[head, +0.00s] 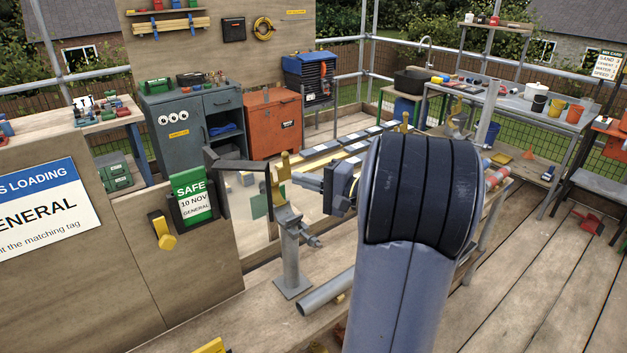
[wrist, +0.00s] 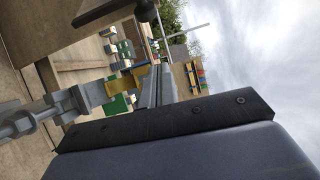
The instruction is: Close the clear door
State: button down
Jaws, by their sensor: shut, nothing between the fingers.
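The clear door (head: 240,192) is a see-through panel with a dark top bar and a dark upright edge. In the head view it stands between the wooden wall and a grey metal post (head: 291,255). A yellow piece (head: 284,166) sits at the top of the post. My gripper (head: 298,179) is shut and empty, its fingers pointing left beside the top of the post, near the door's dark edge. I cannot tell whether it touches either. The wrist view shows a yellow piece (wrist: 141,72) and grey metal fittings close by; the door is hard to make out there.
A green-framed SAFE tag (head: 193,198) and a yellow knob (head: 163,232) are on the wooden wall at left. A grey tube (head: 325,292) lies near the post's foot. A grey cabinet (head: 180,135) and an orange box (head: 272,125) stand behind. Open plank floor lies to the right.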

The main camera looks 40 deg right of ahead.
aim_at(247, 192)
jog(key=a+p, duration=0.1)
jog(key=w+a+p, duration=0.1)
jog(key=a, duration=0.3)
jog(key=shift+w+a+p, duration=0.15)
jog(key=shift+w+p, duration=0.25)
